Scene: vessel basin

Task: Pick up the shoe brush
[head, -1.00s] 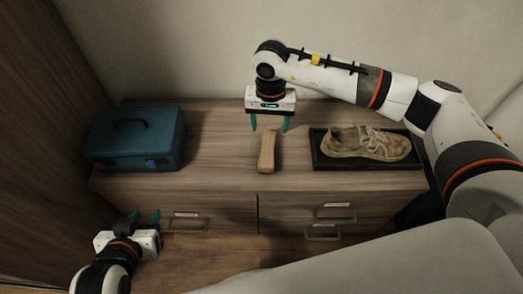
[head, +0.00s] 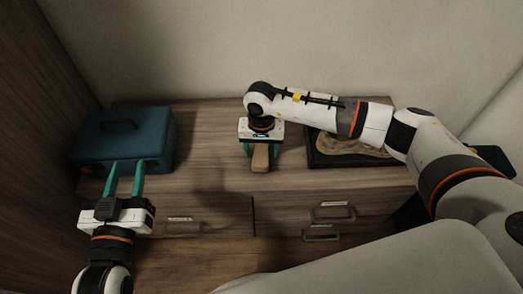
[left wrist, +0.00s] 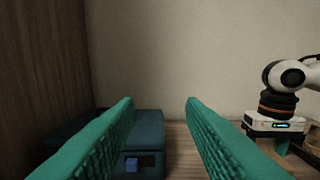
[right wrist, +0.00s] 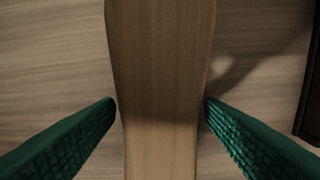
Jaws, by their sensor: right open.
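The shoe brush (head: 261,159) is a pale wooden block lying on the dresser top, partly hidden under my right gripper in the head view. In the right wrist view the brush (right wrist: 160,90) runs up the middle between the fingers. My right gripper (head: 262,152) is open, with one green finger on each side of the brush; narrow gaps seem to remain. It also shows in the right wrist view (right wrist: 160,105). My left gripper (head: 126,165) is open and empty, in front of the teal box. Its fingers spread wide in the left wrist view (left wrist: 158,102).
A teal box (head: 125,137) with a handle stands at the left of the dresser top (head: 205,145). A dark tray (head: 313,150) with a worn shoe (head: 350,146) is right of the brush, partly behind my right arm. Drawers with handles (head: 333,212) face the front.

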